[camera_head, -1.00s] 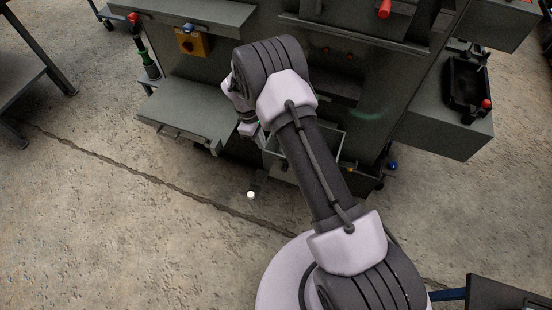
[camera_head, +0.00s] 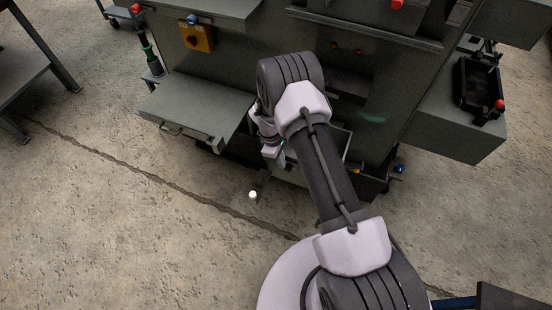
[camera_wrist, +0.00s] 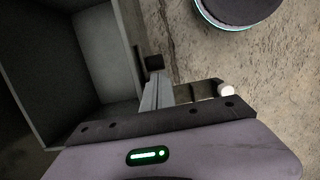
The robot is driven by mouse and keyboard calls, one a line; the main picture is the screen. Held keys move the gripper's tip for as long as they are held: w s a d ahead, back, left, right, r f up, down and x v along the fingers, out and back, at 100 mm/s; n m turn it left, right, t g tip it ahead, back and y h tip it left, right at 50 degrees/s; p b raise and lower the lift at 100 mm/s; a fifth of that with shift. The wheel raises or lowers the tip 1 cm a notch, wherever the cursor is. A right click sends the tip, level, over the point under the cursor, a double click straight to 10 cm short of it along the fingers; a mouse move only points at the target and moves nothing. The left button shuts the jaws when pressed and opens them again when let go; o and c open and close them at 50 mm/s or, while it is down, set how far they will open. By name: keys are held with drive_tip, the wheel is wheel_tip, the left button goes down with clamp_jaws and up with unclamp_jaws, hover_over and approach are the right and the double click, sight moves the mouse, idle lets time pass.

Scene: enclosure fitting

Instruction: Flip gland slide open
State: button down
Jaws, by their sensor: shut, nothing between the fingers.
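My gripper (camera_head: 273,156) hangs beside the front of the grey cabinet, left of my forearm. In the wrist view its fingers (camera_wrist: 158,92) are together, with nothing held between them. A small white knob (camera_head: 252,195) shows low in front of the cabinet. In the wrist view the white knob (camera_wrist: 226,90) is at the end of a dark bracket-like part, right of the fingers and apart from them. I cannot tell for certain whether this is the gland slide, or its position. A black block (camera_wrist: 154,62) is at the finger ends; whether they touch it is unclear.
An open grey box (camera_wrist: 103,50) stands close left of the fingers; its wall (camera_head: 347,146) partly shows behind my arm. A grey shelf with a handle (camera_head: 195,108) juts out at left. Concrete floor (camera_head: 130,235) is clear in front.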

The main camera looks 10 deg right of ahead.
drive_tip(key=shift+d, duration=0.1)
drive_tip(key=s+d+p, duration=0.1)
drive_tip(key=s+d, duration=0.3)
drive_tip(key=d, duration=0.1)
drive_tip(key=shift+s+d, duration=0.15)
drive_tip(key=shift+d, duration=0.1)
drive_tip(key=w+a+r+p, duration=0.1)
drive_tip(key=a, duration=0.1)
drive_tip(key=w+a+r, duration=0.1)
drive_tip(key=w+r, duration=0.1)
drive_tip(key=shift+w+a+r+p, duration=0.15)
drive_tip(key=shift+a+r+p, duration=0.05)
drive_tip(key=shift+a+p, duration=0.2)
drive_tip(key=s+p+v, duration=0.1)
drive_tip(key=p+v, duration=0.1)
drive_tip(key=v, duration=0.5)
drive_tip(key=shift+w+r, duration=0.4)
drive_tip(key=shift+r, duration=0.05)
